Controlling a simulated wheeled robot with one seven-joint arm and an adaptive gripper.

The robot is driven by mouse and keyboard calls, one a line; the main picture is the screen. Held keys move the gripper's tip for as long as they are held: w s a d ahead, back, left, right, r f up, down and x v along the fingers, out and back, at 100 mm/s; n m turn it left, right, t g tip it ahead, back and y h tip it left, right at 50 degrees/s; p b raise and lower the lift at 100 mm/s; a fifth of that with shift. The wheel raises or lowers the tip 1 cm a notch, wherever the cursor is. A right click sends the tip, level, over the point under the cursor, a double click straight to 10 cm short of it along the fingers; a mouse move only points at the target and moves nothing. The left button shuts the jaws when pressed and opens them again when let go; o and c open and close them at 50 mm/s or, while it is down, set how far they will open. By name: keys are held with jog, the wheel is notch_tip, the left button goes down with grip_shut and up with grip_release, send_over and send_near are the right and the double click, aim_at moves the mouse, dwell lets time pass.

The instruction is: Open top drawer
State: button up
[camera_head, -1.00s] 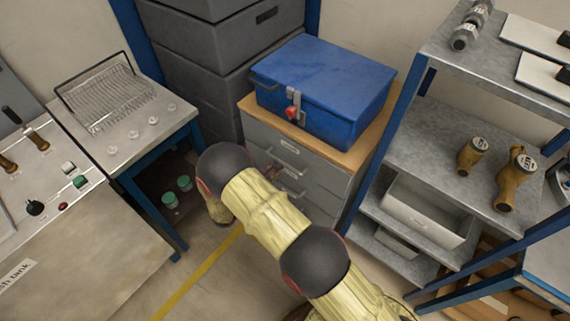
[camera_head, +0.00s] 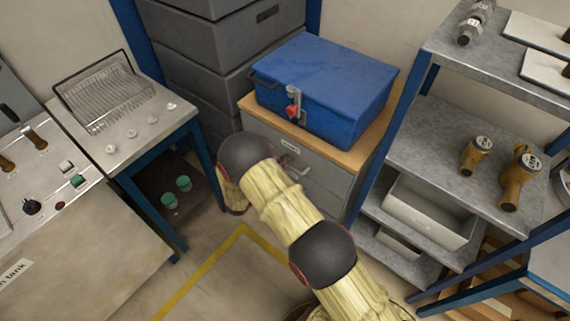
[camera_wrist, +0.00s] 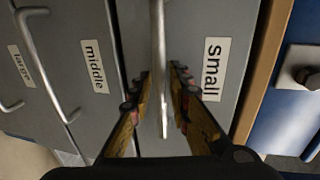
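The grey drawer cabinet (camera_head: 327,172) stands under the blue box; my arm covers much of its front in the head view. In the wrist view the cabinet lies sideways, with drawers labelled "small", "middle" and "large". The top drawer (camera_wrist: 190,25), labelled "small", is nearest the wooden top and looks closed. Its bar handle (camera_wrist: 158,60) runs between the two fingers of my gripper (camera_wrist: 158,92). The fingers are apart, one on each side of the handle, with gaps visible. In the head view my gripper is mostly hidden behind my arm.
The blue box (camera_head: 325,75) with a red-marked latch sits on the wooden top (camera_head: 375,140). A metal shelf (camera_head: 440,150) stands close on the right, and a blue-legged table (camera_head: 130,125) on the left. Grey crates (camera_head: 215,45) are stacked behind.

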grip_shut()
dwell(0.6)
